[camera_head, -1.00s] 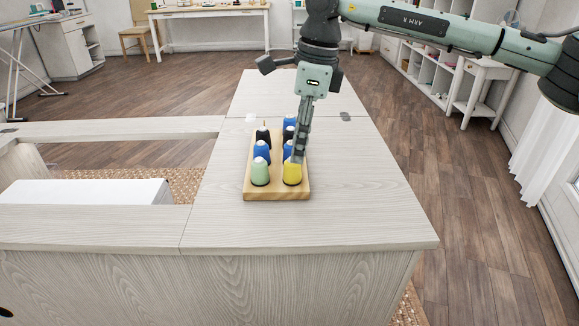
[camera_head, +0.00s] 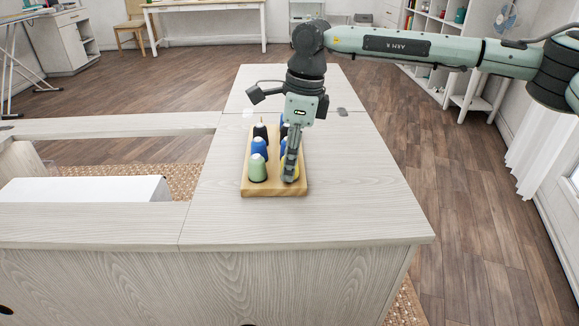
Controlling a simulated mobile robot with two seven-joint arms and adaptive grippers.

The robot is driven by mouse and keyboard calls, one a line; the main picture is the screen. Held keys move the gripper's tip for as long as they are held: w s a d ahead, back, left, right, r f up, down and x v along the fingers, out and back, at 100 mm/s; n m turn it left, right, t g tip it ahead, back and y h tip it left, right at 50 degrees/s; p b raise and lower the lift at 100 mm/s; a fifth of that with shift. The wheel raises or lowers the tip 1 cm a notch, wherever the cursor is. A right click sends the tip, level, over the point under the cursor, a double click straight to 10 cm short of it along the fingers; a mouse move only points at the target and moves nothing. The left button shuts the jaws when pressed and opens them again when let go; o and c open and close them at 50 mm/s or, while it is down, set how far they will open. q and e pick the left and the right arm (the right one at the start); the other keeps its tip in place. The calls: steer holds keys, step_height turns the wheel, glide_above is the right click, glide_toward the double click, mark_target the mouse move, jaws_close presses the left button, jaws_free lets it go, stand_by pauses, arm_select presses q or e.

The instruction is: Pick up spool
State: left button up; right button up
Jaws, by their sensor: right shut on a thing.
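A wooden spool board (camera_head: 262,192) lies on the pale cabinet top and carries several thread spools in two rows. In the right row, blue spools (camera_head: 284,130) stand behind a yellow spool (camera_head: 297,173) at the near end. My right gripper (camera_head: 289,176) points down over the yellow spool and is shut on it, hiding most of it. The yellow spool still appears at its place on the board. My left gripper is out of view.
The cabinet top (camera_head: 350,205) is clear to the right of and in front of the board. A narrow pale panel (camera_head: 110,127) extends to the left. A white box-like surface (camera_head: 85,189) sits lower at the left.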

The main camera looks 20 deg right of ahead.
steer(key=shift+r, duration=0.5)
steer(key=r, duration=0.1)
steer(key=a+r, duration=0.1)
steer(key=r, duration=0.1)
steer(key=shift+r+b, duration=0.25)
steer(key=shift+b, duration=0.1)
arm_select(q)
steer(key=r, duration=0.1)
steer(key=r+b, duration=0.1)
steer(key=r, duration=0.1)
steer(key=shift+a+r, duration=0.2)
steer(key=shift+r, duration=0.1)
arm_select(e)
steer(key=s+a+r, duration=0.1)
steer(key=a+r, duration=0.5)
steer(key=a, duration=0.4)
steer(key=shift+s+a+r, duration=0.25)
steer(key=shift+a, duration=0.05)
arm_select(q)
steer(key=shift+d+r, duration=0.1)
